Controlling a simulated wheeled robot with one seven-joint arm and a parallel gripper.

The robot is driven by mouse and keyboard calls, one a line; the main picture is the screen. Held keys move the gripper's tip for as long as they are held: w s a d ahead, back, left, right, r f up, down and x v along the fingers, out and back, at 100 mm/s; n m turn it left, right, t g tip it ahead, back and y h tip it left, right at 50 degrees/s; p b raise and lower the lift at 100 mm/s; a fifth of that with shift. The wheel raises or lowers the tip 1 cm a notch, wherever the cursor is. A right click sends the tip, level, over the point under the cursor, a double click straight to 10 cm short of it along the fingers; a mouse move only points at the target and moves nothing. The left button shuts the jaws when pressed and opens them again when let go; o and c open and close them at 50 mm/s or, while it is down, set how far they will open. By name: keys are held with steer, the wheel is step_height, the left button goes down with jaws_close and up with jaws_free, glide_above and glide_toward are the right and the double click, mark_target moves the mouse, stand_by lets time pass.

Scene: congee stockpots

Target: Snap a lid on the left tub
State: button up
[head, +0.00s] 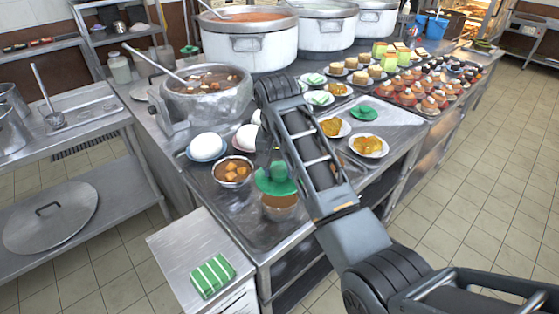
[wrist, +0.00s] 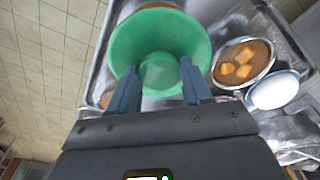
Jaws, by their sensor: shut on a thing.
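The left tub (head: 232,172) is a steel bowl of brown stew with orange chunks, uncovered on the counter's front part. It also shows in the wrist view (wrist: 243,63), right of the lid. My gripper (wrist: 158,82) is shut on the knob of a green lid (wrist: 120,45). In the head view the lid (head: 270,186) hangs right of the left tub, above a second tub (head: 280,210), which it partly hides. The arm hides part of the gripper in the head view. Another green lid (head: 363,112) lies on the counter, farther back right.
White bowls (head: 207,146) stand just behind the left tub. A large steel pot (head: 206,93) with a ladle is behind them. Plates of orange food (head: 368,146) lie right of my arm. A green-striped packet (head: 212,276) lies on the lower side table in front.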

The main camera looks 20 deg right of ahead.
steer(key=shift+f+b, duration=0.4)
steer(key=shift+f, duration=1.55)
steer(key=shift+p, duration=0.4)
steer(key=shift+f, duration=0.15)
stand_by(0.8)
steer(key=o, duration=1.1)
steer(key=shift+o, duration=0.2)
steer(key=o, duration=0.4)
steer(key=shift+c, duration=0.2)
